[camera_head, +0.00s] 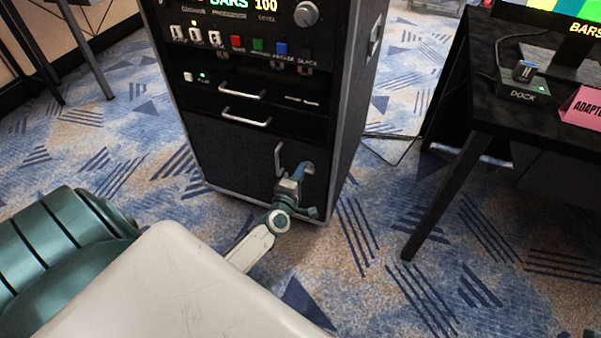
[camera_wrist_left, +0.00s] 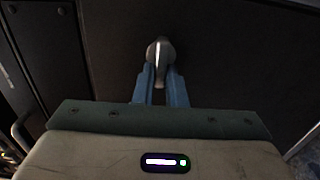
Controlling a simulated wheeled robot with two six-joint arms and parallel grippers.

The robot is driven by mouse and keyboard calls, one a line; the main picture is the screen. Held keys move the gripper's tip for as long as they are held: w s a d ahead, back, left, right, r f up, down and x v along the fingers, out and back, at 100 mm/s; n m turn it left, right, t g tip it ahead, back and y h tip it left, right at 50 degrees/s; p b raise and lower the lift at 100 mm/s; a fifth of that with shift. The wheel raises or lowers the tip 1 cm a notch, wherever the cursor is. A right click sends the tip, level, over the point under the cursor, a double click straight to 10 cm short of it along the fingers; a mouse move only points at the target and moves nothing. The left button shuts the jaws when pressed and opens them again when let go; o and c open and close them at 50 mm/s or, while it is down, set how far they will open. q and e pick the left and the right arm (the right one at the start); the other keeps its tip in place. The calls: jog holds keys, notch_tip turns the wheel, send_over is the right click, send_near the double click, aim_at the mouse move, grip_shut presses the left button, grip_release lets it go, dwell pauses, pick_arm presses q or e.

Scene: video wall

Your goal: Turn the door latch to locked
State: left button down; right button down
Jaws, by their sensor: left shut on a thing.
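The door latch (camera_wrist_left: 161,50) is a small rounded metal piece on the dark lower door (camera_head: 235,160) of the rack cabinet. In the head view it shows beside the vertical door handle (camera_head: 278,158), at the door's right side, partly hidden by my gripper. My left gripper (camera_head: 300,172) reaches down to it. In the left wrist view its two blue fingers (camera_wrist_left: 161,85) are shut on the latch's lever, which points toward the gripper. Lock markings cannot be made out. My right gripper is not in view.
The rack (camera_head: 250,100) carries a panel with coloured buttons and two drawers with silver handles above the door. A black desk (camera_head: 480,115) with a dock box (camera_head: 522,90) and a pink adapter sign (camera_head: 582,107) stands at the right. Patterned carpet is open in front.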

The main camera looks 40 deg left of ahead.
pick_arm(q)
jog(key=c, duration=1.5)
grip_release()
jog(key=shift+s, duration=0.15)
jog(key=v, duration=1)
jog(key=shift+s+d+p, duration=0.15)
jog(key=shift+s+p, duration=0.1)
jog(key=shift+p, duration=0.05)
